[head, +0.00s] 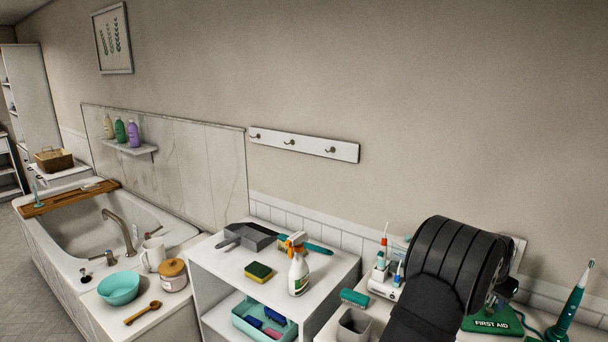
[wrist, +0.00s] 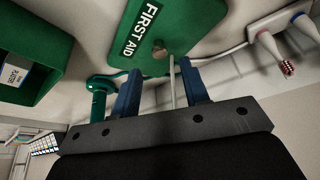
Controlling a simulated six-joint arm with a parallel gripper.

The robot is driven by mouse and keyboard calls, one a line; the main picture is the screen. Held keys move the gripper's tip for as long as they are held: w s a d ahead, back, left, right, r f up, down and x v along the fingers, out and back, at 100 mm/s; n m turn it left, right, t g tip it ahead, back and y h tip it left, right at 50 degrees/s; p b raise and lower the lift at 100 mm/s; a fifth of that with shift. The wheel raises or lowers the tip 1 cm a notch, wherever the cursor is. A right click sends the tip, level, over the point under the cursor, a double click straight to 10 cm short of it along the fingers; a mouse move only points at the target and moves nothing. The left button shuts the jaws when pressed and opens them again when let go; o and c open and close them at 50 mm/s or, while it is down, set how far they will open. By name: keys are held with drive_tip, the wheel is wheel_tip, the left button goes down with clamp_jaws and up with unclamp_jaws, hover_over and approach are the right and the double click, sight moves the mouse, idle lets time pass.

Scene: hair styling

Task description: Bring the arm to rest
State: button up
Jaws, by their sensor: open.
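My gripper (wrist: 161,80) is open in the wrist view, its two blue fingers apart with nothing gripped. Beyond the fingertips lies the green first aid case (wrist: 180,25), with a small brown knob-like spot near its lower edge. A thin pale strip shows between the fingers; I cannot tell what it is. In the head view my black arm reaches over the right-hand counter, and it hides most of the gripper. The first aid case (head: 492,321) lies just to the right of the arm.
A teal electric toothbrush (head: 570,302) stands right of the case. A white holder with brushes (head: 386,282), a teal brush (head: 354,297) and a grey cup (head: 354,325) are left of the arm. A spray bottle (head: 298,270) stands on the shelf unit.

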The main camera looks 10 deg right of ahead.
sight(490, 309)
drive_tip(key=v, duration=0.7)
drive_tip(key=x, duration=1.1)
drive_tip(key=shift+d+f, duration=0.1)
drive_tip(key=shift+f, duration=0.25)
drive_tip(key=r, duration=0.2)
drive_tip(key=s+r, duration=0.1)
drive_tip(key=r, duration=0.2)
drive_tip(key=shift+d, duration=0.1)
drive_tip(key=s+d+r+m+g, duration=0.1)
drive_tip(key=s+r, duration=0.2)
drive_tip(key=s, duration=0.3)
drive_tip(key=s+d+r+m, duration=0.1)
drive_tip(key=s+r+m, duration=0.1)
drive_tip(key=s+r, duration=0.35)
drive_tip(key=s+r+m+g, duration=0.1)
drive_tip(key=s, duration=0.7)
drive_tip(key=shift+m, duration=0.3)
drive_tip(key=f, duration=0.9)
drive_tip(key=shift+s+d, duration=0.25)
drive_tip(key=shift+w+v, duration=0.2)
drive_tip(key=shift+v, duration=2.15)
